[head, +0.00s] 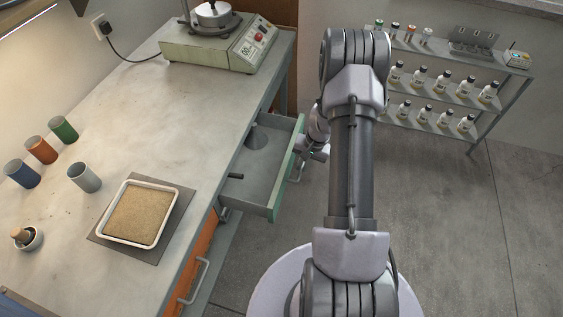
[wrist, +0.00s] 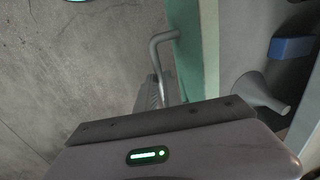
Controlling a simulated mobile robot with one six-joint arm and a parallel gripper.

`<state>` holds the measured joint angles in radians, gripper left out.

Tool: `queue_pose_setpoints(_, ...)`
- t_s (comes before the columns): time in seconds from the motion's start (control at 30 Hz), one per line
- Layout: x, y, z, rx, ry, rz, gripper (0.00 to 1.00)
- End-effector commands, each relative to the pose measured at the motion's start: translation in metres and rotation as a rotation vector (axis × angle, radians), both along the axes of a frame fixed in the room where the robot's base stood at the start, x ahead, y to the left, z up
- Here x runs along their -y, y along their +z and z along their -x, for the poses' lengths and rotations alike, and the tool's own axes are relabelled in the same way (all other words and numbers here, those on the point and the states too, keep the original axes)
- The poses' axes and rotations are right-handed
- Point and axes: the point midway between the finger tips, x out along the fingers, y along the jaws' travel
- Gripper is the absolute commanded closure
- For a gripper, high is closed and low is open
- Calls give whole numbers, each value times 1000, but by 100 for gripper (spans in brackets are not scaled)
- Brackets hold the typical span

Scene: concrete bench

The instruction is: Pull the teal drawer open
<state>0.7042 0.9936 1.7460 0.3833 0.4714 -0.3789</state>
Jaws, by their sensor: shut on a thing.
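The teal drawer (head: 273,195) stands pulled out from the bench in the head view, with its inside showing. Its teal front also shows in the wrist view (wrist: 192,50). A grey bar handle (wrist: 160,65) is fixed to that front. My gripper (head: 304,163) is at the outer face of the drawer front, shut on the handle. In the wrist view the handle runs down to the gripper's finger (wrist: 148,93); the grip itself is mostly hidden by the gripper body.
In the drawer lie a grey funnel (wrist: 262,95) and a blue block (wrist: 290,48). An orange drawer (head: 199,262) with its own handle is nearer. The bench top (head: 165,105) holds cups, a sand tray and a hotplate. A bottle rack (head: 450,85) stands right; open floor lies between.

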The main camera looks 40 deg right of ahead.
Motion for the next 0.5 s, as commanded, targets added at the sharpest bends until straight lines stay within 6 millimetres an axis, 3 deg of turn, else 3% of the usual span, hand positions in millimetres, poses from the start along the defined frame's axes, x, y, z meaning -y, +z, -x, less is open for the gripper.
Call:
queue_pose_setpoints(0.2, 33, -2, 42, 0, -4, 0, 100)
queue_pose_setpoints(0.5, 63, -1, 81, 0, -2, 0, 100)
